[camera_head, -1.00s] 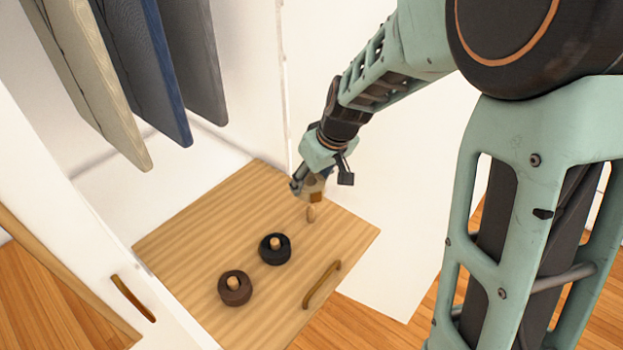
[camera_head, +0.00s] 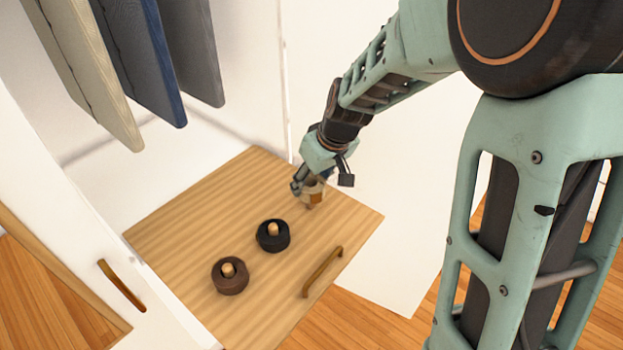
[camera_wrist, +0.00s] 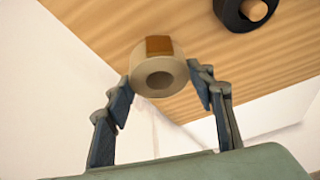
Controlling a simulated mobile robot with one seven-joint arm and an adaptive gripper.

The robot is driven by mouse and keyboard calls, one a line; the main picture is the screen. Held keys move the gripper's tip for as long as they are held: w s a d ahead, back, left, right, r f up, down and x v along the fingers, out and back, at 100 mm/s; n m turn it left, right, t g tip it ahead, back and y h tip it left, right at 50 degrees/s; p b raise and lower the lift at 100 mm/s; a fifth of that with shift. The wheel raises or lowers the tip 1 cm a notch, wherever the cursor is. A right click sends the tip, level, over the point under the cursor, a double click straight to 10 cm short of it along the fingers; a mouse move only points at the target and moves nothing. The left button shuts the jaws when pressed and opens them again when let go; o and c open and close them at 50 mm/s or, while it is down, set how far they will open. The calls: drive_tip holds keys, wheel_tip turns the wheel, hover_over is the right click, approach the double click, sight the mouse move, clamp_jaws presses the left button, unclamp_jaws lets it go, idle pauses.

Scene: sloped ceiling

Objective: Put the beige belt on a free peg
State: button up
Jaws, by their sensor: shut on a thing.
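The beige belt (camera_head: 313,195) is a small coil with a brown buckle. My gripper (camera_head: 308,184) is shut on its sides, over the right part of the wooden board (camera_head: 190,225). In the wrist view the belt (camera_wrist: 140,82) sits between the two fingertips, its round hole facing the camera. The peg under the belt is hidden, so I cannot tell whether the belt is around it or just above it. A black belt (camera_head: 273,243) is around the middle peg (camera_head: 273,229). A brown belt (camera_head: 229,283) is around the left peg (camera_head: 228,269).
The board has a wooden handle (camera_head: 322,272) at its front edge. Beige, blue and grey hanging panels (camera_head: 185,60) are above its back left. White wall surfaces lie behind the board.

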sight(312, 194)
drive_tip(key=shift+f+b, duration=1.8)
drive_tip(key=shift+f, duration=0.45)
drive_tip(key=o, duration=1.3)
drive_tip(key=shift+o, duration=0.2)
